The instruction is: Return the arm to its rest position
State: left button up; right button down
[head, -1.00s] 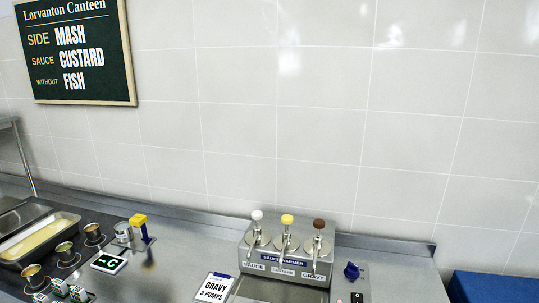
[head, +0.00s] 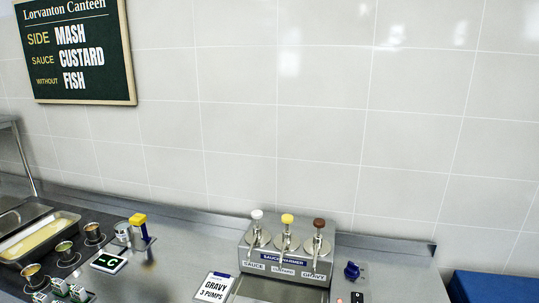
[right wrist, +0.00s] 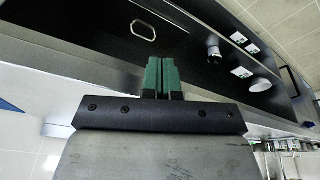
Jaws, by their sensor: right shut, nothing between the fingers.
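My right gripper (right wrist: 161,78) shows in the right wrist view, its two green fingers together with nothing between them. It is clear of any object, in front of a dark panel. Neither of my grippers shows in the head view, and my left gripper is out of sight.
A steel counter (head: 180,270) runs along the tiled wall (head: 300,130). A menu board (head: 75,50) hangs above.

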jog(key=s+f+g, duration=0.1)
jog(key=s+f, duration=0.1)
jog(key=f, duration=1)
jog(key=s+f, duration=0.3)
jog(key=f, duration=0.9)
jog(key=s+d+f+g+b, duration=0.1)
jog(key=s+d+f, duration=0.2)
jog(key=s+f, duration=0.8)
jog(key=s, duration=0.2)
jog(key=shift+s+f, duration=0.35)
jog(key=shift+s, duration=0.05)
jog(key=shift+w+n, duration=0.1)
jog(key=shift+n, duration=0.2)
